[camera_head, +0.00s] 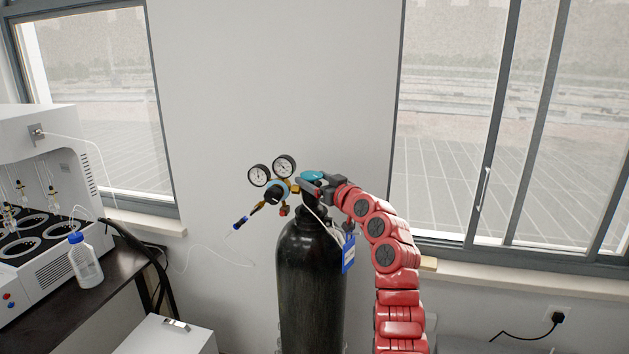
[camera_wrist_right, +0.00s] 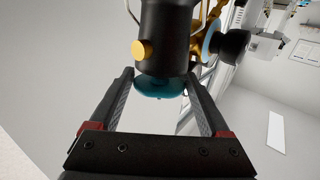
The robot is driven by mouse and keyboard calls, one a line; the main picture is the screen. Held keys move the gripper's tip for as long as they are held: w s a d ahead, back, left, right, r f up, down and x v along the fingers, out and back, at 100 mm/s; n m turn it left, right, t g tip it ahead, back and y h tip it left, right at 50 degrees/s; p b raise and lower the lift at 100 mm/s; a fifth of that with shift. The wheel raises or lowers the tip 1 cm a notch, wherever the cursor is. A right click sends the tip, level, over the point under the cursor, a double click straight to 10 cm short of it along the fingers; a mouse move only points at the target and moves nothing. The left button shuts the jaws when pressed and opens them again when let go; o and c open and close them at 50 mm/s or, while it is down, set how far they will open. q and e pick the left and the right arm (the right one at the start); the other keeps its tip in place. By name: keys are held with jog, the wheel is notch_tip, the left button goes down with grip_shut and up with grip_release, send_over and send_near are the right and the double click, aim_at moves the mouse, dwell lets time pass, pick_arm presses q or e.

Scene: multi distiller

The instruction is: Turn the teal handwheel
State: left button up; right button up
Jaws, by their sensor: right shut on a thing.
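The teal handwheel (camera_head: 313,175) sits on top of the tall black gas cylinder (camera_head: 311,270) in the head view. My right gripper (camera_head: 316,187) reaches it from the right and is shut on it. In the right wrist view the teal handwheel (camera_wrist_right: 160,87) lies between the two fingers of my right gripper (camera_wrist_right: 160,78), below the black valve body (camera_wrist_right: 165,35) in the picture. The far side of the wheel is hidden. My left gripper is not in view.
A regulator with two round gauges (camera_head: 284,166) stands left of the valve, close to my gripper. A blue tag (camera_head: 348,253) hangs at the cylinder's right. A white distiller (camera_head: 40,240) and a bottle (camera_head: 84,262) stand on the dark bench at left. A wall and windows are behind.

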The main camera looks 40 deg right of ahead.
jog(key=shift+a, duration=0.1)
jog(key=shift+a+m+h+p, duration=0.2)
jog(key=shift+m+h+p, duration=0.4)
jog(key=shift+h, duration=0.5)
jog(key=shift+m+h, duration=0.5)
jog(key=shift+h, duration=0.1)
jog(key=shift+a+f+m+g+h, duration=0.1)
jog(key=shift+a+m+g+h, duration=0.1)
jog(key=shift+m+g+h, duration=0.3)
jog(key=m+g+h+b, duration=0.1)
jog(key=h+b, duration=0.1)
jog(key=b, duration=0.1)
jog(key=m+g+h+b, duration=0.1)
jog(key=m+h+b, duration=0.1)
jog(key=b, duration=0.1)
jog(key=m+g+h+b, duration=0.1)
jog(key=h+b, duration=0.2)
jog(key=shift+w+a+f+m+b, duration=0.2)
jog(key=shift+w+f+m+b, duration=0.1)
jog(key=shift+m, duration=0.1)
jog(key=shift+r+m+g+h+b, duration=0.3)
jog(key=shift+m+g+h+b, duration=0.6)
jog(key=shift+g+h+b, duration=0.25)
jog(key=shift+r, duration=0.1)
jog(key=o, duration=1.2)
